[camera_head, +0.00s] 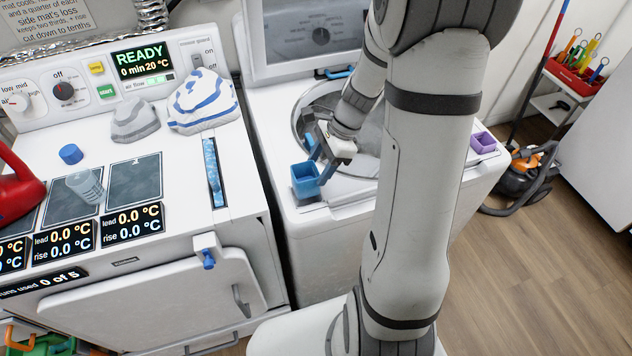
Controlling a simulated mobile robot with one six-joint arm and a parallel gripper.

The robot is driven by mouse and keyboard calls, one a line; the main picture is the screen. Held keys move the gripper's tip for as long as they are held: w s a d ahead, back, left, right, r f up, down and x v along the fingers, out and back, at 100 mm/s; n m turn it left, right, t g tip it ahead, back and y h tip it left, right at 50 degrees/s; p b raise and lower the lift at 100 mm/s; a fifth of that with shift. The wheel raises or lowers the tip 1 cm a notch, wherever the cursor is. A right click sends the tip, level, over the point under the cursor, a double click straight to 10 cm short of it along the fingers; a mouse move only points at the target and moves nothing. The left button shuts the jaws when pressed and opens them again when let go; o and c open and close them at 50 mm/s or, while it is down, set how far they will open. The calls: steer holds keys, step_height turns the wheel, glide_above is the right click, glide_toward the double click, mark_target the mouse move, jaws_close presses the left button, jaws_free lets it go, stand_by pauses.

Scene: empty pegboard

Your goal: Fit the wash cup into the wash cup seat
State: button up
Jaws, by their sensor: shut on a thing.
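The wash cup (305,183), a blue square open-topped cup, is near the front left corner of the white washer top. My gripper (319,169) is at its right side, shut on it. The cup looks roughly upright. A small grey patch shows just below the cup on the washer top; I cannot tell whether this is the wash cup seat, or whether the cup touches it. The cup's underside is hidden.
The washer (318,278) has a round opening behind my gripper. A purple cup (482,142) sits at its right edge. A narrow gap separates the machines.

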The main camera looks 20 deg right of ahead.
steer(key=shift+f, duration=2.95)
steer(key=shift+s, duration=0.1)
steer(key=shift+f, duration=0.15)
steer(key=o, duration=1.3)
steer(key=v, duration=1.2)
steer(key=shift+s+a+r+n+t+h, duration=0.7)
steer(key=shift+s+a+r+n, duration=0.85)
steer(key=shift+s+n, duration=1.15)
steer(key=shift+s+a+r+n+t+h, duration=0.35)
steer(key=shift+s+a+r+n+h, duration=1.2)
steer(key=shift+n, duration=1.75)
steer(key=shift+s+a+r+n+t+h, duration=0.45)
steer(key=shift+s+a+r+n, duration=0.75)
steer(key=shift+s+r+n, duration=1.2)
